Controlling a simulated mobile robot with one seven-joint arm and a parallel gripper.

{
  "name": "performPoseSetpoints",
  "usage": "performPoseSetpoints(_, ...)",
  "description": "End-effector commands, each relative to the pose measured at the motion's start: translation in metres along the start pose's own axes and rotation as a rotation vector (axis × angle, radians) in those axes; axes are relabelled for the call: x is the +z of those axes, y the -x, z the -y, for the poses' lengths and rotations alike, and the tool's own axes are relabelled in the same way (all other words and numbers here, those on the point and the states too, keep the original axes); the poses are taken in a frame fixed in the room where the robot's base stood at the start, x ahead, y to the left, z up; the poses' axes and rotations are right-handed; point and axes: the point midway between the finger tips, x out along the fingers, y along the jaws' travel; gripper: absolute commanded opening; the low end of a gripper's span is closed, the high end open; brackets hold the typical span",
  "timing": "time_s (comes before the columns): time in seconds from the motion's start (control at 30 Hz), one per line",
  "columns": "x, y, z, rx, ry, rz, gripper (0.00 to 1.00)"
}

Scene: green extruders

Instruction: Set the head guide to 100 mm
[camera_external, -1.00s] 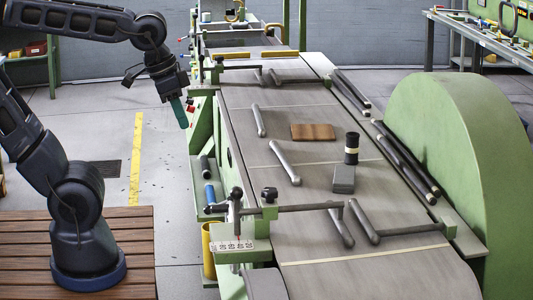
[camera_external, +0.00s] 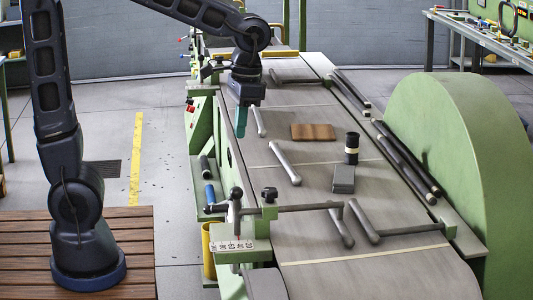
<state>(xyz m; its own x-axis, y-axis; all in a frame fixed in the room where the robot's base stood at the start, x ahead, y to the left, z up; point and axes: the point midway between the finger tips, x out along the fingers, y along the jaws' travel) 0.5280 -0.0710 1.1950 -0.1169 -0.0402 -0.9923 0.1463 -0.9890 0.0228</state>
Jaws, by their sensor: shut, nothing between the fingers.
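My gripper (camera_external: 241,122) has teal fingers that are shut and empty. It points down above the left edge of the machine bed, beside a grey bar on the bed. No label marks the head guide. At the near end, a guide rod (camera_external: 300,208) with a black knob (camera_external: 269,195) crosses above the bed and carries angled grey guide bars (camera_external: 362,222). A white scale plate (camera_external: 233,245) with figures lies at its left, below a thin red pointer; the figures are too small to read. A similar far guide (camera_external: 290,82) is partly hidden by my arm.
On the bed (camera_external: 310,255) lie a brown wooden block (camera_external: 313,132), a grey block (camera_external: 344,179) with a black cylinder (camera_external: 351,148) behind it, and loose grey bars. A large green housing (camera_external: 450,150) rises on the right.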

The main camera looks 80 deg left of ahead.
Motion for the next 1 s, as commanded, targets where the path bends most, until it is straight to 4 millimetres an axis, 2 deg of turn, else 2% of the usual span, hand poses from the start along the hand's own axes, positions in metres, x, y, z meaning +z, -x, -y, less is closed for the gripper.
performPoseSetpoints(0.2,-0.031,-0.014,-0.001,-0.006,0.028,0.094,0.0)
performPoseSetpoints(0.4,-0.049,-0.024,-0.002,-0.01,0.045,0.153,0.0)
performPoseSetpoints(0.6,-0.056,-0.028,-0.002,-0.012,0.053,0.177,0.0)
performPoseSetpoints(1.0,-0.056,-0.03,-0.002,-0.012,0.053,0.178,0.0)
